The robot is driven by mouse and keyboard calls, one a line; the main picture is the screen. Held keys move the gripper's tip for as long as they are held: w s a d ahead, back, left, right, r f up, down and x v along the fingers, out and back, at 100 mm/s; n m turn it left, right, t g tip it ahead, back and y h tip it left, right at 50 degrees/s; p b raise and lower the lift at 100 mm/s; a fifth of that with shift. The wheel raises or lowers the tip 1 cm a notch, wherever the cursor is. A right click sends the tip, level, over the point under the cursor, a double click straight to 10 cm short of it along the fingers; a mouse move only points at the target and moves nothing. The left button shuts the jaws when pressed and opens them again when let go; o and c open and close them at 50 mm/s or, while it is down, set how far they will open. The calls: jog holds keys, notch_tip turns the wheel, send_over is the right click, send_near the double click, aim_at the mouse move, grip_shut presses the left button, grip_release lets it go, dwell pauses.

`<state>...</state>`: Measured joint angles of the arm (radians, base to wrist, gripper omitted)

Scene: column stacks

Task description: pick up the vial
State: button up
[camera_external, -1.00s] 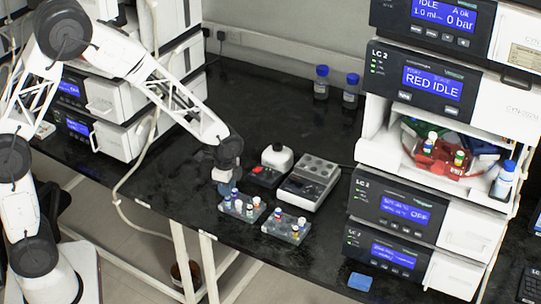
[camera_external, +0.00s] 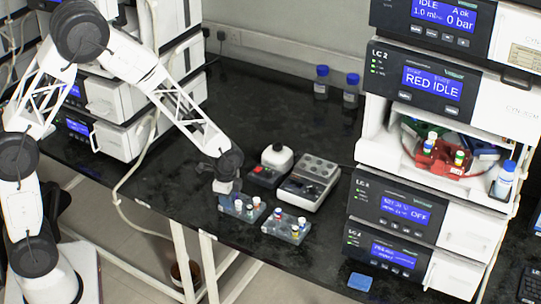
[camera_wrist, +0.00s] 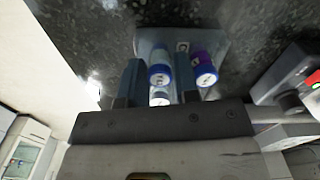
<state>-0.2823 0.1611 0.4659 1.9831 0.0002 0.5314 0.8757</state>
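Several small capped vials stand in the left rack (camera_external: 241,214) on the black bench, and the rack also shows in the wrist view (camera_wrist: 218,45). My gripper (camera_external: 224,190) is low over the left part of this rack and hides some vials there. In the wrist view, my gripper (camera_wrist: 156,82) points down with its two fingers apart. A blue-capped vial (camera_wrist: 160,76) and a paler-capped vial (camera_wrist: 160,98) show between the fingers. Another blue-capped vial (camera_wrist: 205,75) with a purple body is outside the right finger. Contact with the fingers is not clear.
A second rack with vials (camera_external: 287,229) stands just to the right. Stacked instruments (camera_external: 425,170) stand at the right. The bench's front edge is close.

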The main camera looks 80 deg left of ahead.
grip_shut()
jog(key=shift+r, duration=0.1)
jog(key=shift+r, duration=0.75)
notch_tip(320, 180, up, 2)
jog(key=s+d+r, duration=0.1)
jog(key=s+d, duration=0.3)
jog(key=s, duration=1.1)
jog(key=shift+s+d+r, duration=0.15)
jog(key=shift+s, duration=0.05)
